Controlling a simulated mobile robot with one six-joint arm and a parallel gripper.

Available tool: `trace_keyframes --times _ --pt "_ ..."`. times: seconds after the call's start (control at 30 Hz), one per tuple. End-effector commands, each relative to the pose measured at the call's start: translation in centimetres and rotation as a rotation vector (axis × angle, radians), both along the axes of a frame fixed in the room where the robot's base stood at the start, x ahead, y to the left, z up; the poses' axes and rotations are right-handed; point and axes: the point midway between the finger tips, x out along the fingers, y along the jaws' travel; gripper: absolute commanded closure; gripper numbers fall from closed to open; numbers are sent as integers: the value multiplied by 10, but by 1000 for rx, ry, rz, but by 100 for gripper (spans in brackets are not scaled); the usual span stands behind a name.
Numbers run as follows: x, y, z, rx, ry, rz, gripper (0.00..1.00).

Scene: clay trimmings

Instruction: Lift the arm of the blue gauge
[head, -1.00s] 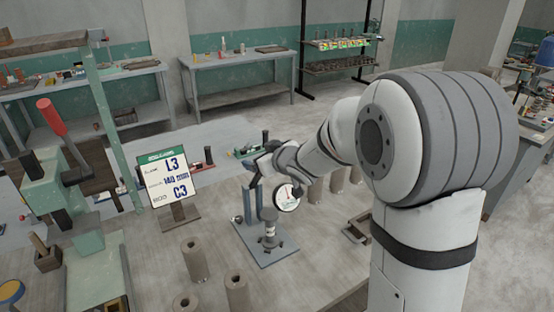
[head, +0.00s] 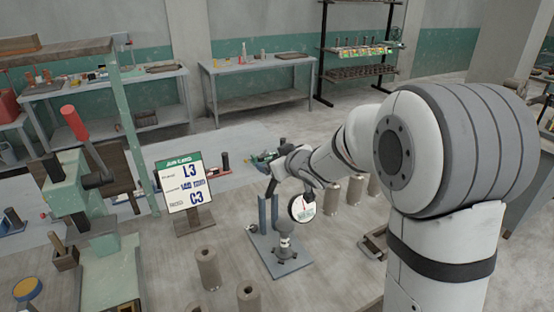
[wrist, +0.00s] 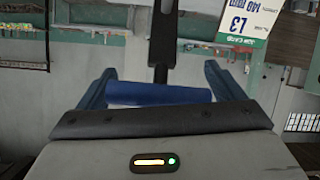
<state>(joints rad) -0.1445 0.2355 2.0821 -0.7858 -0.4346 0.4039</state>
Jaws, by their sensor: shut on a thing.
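The blue gauge stands on the table in the head view, with a blue-grey base plate (head: 292,266), upright blue posts (head: 262,214) and a round white dial (head: 302,208) at its right. A small grey cylindrical piece (head: 285,244) stands on the plate below the dial. My gripper (wrist: 157,92) is shut on a blue bar (wrist: 160,94), which lies crosswise between its two fingers. A black strip (wrist: 161,45) extends beyond the bar in the wrist view. In the head view my gripper is at the top of the gauge, and its grip is too small to make out.
A job card (head: 184,184) reading L3, 140 and C3 stands left of the gauge. Grey clay cylinders (head: 208,268) stand in front and behind right. A green press with a red handle (head: 84,138) is at the left. Table around the gauge's left side is partly clear.

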Motion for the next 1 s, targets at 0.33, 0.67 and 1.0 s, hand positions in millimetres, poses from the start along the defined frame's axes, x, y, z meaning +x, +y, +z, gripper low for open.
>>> trace_keyframes --times 0.33,0.67,1.0 --pt "-2 0 -8 -1 16 0 52" --pt "-2 0 -9 -2 19 -2 52" --pt "-2 -1 -8 -2 16 -2 0"
